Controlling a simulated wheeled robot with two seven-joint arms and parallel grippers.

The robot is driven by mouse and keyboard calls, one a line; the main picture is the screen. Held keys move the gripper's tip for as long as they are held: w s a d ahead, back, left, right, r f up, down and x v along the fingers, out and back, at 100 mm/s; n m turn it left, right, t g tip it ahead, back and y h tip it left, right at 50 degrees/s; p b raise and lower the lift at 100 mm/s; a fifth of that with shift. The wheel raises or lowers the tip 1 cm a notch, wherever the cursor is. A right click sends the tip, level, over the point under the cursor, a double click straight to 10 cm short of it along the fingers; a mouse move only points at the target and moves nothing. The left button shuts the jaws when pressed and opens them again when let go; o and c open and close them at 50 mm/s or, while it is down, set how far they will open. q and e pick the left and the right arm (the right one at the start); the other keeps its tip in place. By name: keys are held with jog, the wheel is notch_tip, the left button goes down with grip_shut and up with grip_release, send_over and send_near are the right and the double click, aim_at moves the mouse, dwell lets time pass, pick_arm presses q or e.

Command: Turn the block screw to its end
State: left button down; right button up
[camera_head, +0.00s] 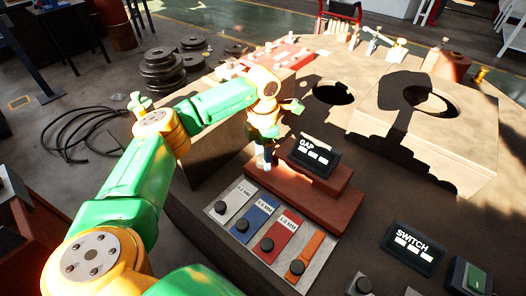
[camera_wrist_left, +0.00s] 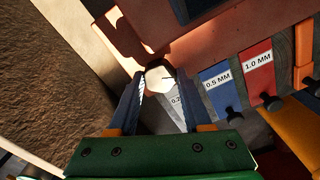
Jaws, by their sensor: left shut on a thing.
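The block screw shows in the left wrist view as a pale, many-sided head (camera_wrist_left: 160,78) beside the reddish block (camera_wrist_left: 205,42). My left gripper (camera_wrist_left: 161,86) has its two blue fingers on either side of this head and is shut on it. In the head view my left gripper (camera_head: 263,160) points down at the left end of the stepped red block (camera_head: 318,205), next to the GAP display (camera_head: 312,154). The screw is hidden there behind the gripper and wrist. My right gripper is not in view.
A plate with gauge strips, grey (camera_head: 234,200), blue (camera_head: 257,216), red (camera_head: 282,233) and orange (camera_head: 307,255), lies in front of the block. A SWITCH display (camera_head: 413,247) and a green button box (camera_head: 468,277) stand at lower right. A large machine body (camera_head: 450,150) fills the right.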

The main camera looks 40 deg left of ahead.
pick_arm(q)
jog(key=n+p, duration=0.2)
jog(key=n, duration=0.5)
jog(key=shift+r+p, duration=0.15)
jog(key=shift+p, duration=0.15)
jog(key=n+p, duration=0.2)
jog(key=n, duration=0.4)
jog(key=shift+n, duration=0.3)
jog(key=shift+c, duration=1.9)
grip_release()
jog(key=shift+o, duration=0.2)
jog(key=shift+a, duration=0.1)
